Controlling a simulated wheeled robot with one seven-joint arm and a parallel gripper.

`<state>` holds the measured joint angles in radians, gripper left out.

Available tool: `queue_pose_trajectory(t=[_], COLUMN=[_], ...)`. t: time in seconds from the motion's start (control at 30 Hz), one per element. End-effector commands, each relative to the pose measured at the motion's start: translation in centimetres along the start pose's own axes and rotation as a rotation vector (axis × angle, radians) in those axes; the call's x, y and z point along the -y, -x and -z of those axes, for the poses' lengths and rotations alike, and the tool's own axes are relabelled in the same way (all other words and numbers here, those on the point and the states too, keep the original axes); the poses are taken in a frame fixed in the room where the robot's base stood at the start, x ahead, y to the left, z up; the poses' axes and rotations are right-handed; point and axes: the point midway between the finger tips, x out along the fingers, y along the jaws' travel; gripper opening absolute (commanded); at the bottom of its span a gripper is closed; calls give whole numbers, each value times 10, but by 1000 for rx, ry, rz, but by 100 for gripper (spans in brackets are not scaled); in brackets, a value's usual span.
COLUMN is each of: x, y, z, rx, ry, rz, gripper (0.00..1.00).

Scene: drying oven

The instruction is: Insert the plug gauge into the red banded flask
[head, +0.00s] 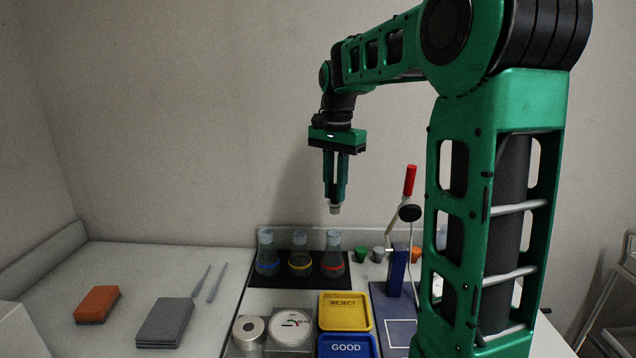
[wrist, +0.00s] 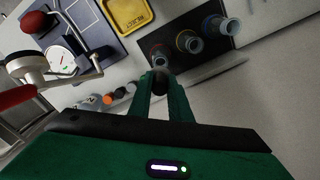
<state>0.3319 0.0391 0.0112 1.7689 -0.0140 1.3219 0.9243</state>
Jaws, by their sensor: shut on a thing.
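My gripper (head: 335,196) is shut on the plug gauge (head: 335,209), a short grey cylinder whose lower end sticks out below the fingertips. It hangs pointing down, above the flasks and clear of them. The red banded flask (head: 333,263) stands upright on a black mat (head: 350,284), at the right end of a row of flasks, roughly below the gauge. In the wrist view the red banded flask (wrist: 160,54) shows just beyond my fingertips (wrist: 160,88). The gauge is dark and partly hidden between the fingers there.
The yellow banded flask (head: 300,262) and blue banded flask (head: 267,262) stand to its left. Coloured stoppers (head: 361,254) and a red-handled lever press (head: 410,180) are on the right.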

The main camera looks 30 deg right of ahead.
Motion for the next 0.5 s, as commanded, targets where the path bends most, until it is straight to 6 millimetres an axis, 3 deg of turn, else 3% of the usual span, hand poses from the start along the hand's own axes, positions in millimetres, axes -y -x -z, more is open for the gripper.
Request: queue_pose_trajectory(t=[0.5], x=[3], y=[-1], z=[-7], rx=[0], ry=[8], rz=[0], gripper=[0])
